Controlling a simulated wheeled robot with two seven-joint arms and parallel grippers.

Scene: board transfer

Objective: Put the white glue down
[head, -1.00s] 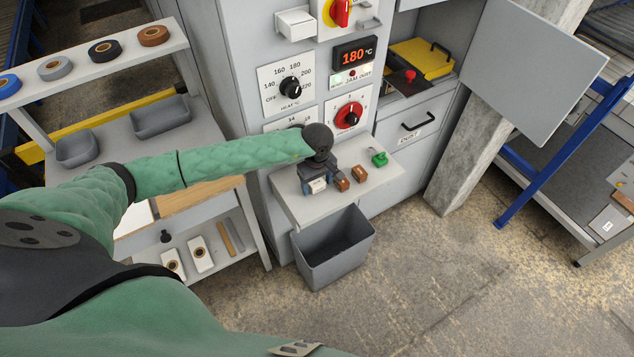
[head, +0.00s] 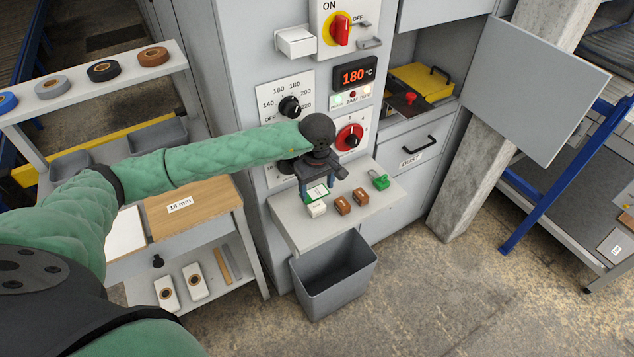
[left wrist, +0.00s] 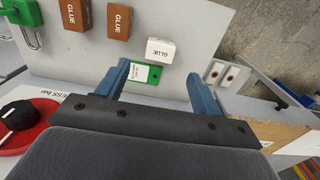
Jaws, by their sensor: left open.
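The white glue (head: 316,209) is a small white block that stands on the light grey shelf (head: 290,212) of the machine, left of two brown glue blocks. It also shows in the left wrist view (left wrist: 160,50), with GLUE on its face, just beyond my fingertips and apart from them. My left gripper (head: 318,188) is open and empty, above and behind the white glue. In the left wrist view its two blue fingers (left wrist: 157,80) are spread, with a green and white card (left wrist: 146,73) seen between them. My right gripper is not in view.
The brown glue blocks (head: 343,204) (head: 361,197) and a green padlock (head: 379,180) are on the shelf to the right. A grey bin (head: 335,275) is below the shelf. Red and black knobs (head: 349,137) are on the machine face behind my gripper.

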